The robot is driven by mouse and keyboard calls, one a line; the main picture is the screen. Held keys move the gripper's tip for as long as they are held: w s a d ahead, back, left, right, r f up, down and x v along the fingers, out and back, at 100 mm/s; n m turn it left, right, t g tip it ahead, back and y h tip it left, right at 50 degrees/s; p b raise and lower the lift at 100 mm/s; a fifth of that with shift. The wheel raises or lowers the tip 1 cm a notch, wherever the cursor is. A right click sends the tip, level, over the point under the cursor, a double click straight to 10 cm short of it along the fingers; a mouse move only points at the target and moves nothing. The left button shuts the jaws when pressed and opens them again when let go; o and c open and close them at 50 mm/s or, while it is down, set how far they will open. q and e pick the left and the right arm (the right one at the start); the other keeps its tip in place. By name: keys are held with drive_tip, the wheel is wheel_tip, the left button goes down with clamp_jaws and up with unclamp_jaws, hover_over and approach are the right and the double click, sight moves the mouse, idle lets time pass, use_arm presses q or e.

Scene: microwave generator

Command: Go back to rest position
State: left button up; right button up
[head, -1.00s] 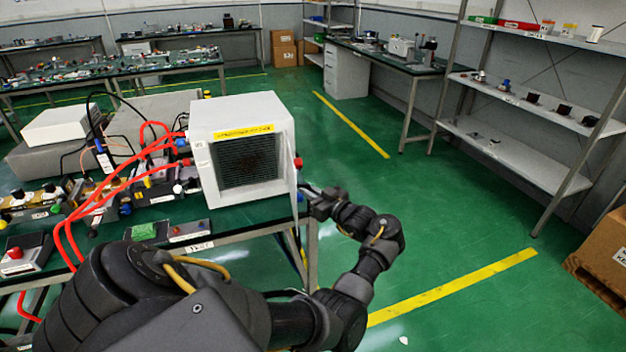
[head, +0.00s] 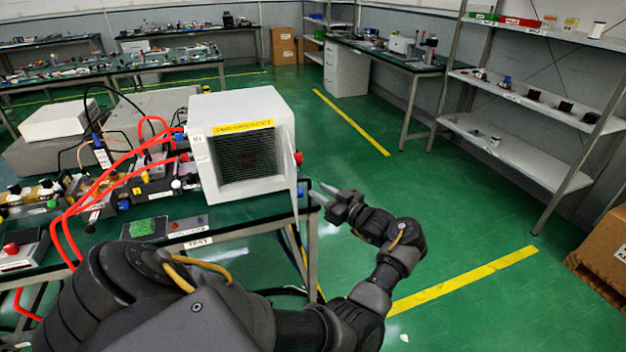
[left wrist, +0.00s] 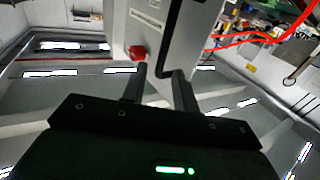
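The microwave generator (head: 208,165) is a white box with a dark grille and a yellow label, standing on the bench. A red knob (head: 299,158) is on its right side. My left gripper (head: 321,191) is just right of the box's lower right edge, beyond the bench corner. Its two fingers are apart with nothing seen between them. In the left wrist view, the fingers (left wrist: 157,76) are spread, with the box side (left wrist: 195,40) and the red knob (left wrist: 138,53) beyond them. My right gripper is not in view.
The bench (head: 255,225) carries red cables (head: 62,225), a red button box (head: 12,250) and other parts left of my arm. Green floor (head: 470,230) is open to the right. A metal shelf (head: 520,150) and a cardboard box (head: 600,240) stand at the right.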

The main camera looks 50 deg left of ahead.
use_arm(q)
drive_tip(key=shift+d, duration=1.1)
